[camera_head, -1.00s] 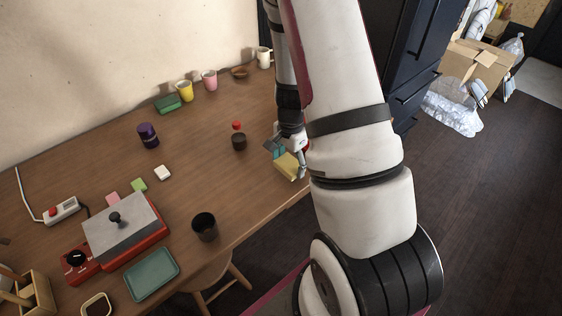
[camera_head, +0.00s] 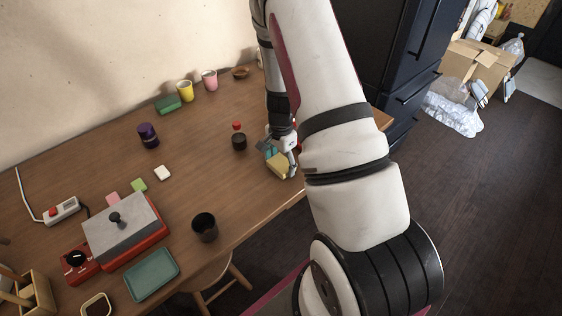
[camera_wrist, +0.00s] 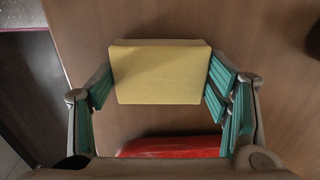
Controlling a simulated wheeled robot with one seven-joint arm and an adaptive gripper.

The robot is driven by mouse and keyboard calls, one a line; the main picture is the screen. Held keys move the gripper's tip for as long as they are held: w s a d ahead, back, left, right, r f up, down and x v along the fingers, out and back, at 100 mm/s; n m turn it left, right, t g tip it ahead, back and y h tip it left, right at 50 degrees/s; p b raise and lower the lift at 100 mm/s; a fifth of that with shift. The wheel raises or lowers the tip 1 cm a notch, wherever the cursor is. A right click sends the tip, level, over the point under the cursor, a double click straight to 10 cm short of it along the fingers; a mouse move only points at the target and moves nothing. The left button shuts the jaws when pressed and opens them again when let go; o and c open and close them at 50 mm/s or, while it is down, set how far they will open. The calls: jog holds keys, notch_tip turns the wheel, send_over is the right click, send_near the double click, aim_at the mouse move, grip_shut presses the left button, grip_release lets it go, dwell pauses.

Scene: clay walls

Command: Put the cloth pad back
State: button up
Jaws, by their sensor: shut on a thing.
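My gripper (camera_wrist: 160,92) is shut on a pale yellow pad (camera_wrist: 160,72), with green-lined fingers at its left and right sides. I take this block-shaped pad to be the cloth pad. In the head view the pad (camera_head: 279,165) is at the right part of the wooden table (camera_head: 240,205), near its front edge. My gripper (camera_head: 277,152) is just above it there, partly hidden by my arm. I cannot tell whether the pad touches the table top.
A dark bottle with a red cap (camera_head: 238,140) stands just left of my gripper. A dark cup (camera_head: 204,226) stands near the front edge. The table between bottle and cup is clear.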

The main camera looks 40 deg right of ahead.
aim_at(281, 163)
jog(key=o, duration=1.1)
jog(key=shift+f, duration=0.15)
notch_tip(281, 163, up, 12)
jog(key=s+a+r+n+t+y, duration=0.1)
jog(key=s+a+r+n, duration=0.25)
jog(key=a+r, duration=0.4)
jog(key=s+a+r+n+t, duration=0.15)
jog(key=a+r+n, duration=0.3)
jog(key=r, duration=0.55)
jog(key=s+a+r+n, duration=0.2)
jog(key=s+n, duration=0.1)
jog(key=s, duration=0.2)
jog(key=s+a+r+n, duration=0.3)
jog(key=s, duration=0.3)
jog(key=s+a+r+n+t+h, duration=0.1)
jog(key=s+a+r+n, duration=0.1)
jog(key=s, duration=0.4)
jog(key=shift+s+a+r+n+p, duration=0.2)
jog(key=shift+a+n+p, duration=0.2)
jog(key=shift+n, duration=0.4)
